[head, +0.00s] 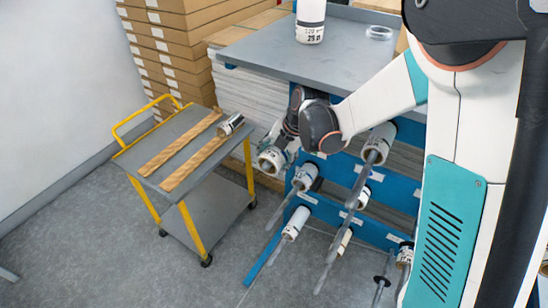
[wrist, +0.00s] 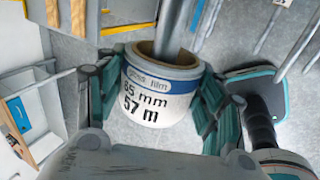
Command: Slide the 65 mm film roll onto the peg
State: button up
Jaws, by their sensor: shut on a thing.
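The 65 mm film roll (wrist: 158,97) is white with a blue band and the print "65 mm 57 m". My gripper (wrist: 162,92) is shut on it, one finger at each side. In the head view the held roll (head: 271,160) hangs under my gripper (head: 283,150), between the cart and the peg rack. In the wrist view a grey rod (wrist: 202,22) overlaps the brown core opening at the roll's far end. I cannot tell whether the rod is inside the core or only beyond it.
The blue rack (head: 398,190) carries several long pegs with rolls, such as one roll (head: 380,140) at upper right. A large roll (head: 310,20) stands on the grey top.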

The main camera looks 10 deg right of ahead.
jog(key=o, duration=1.2)
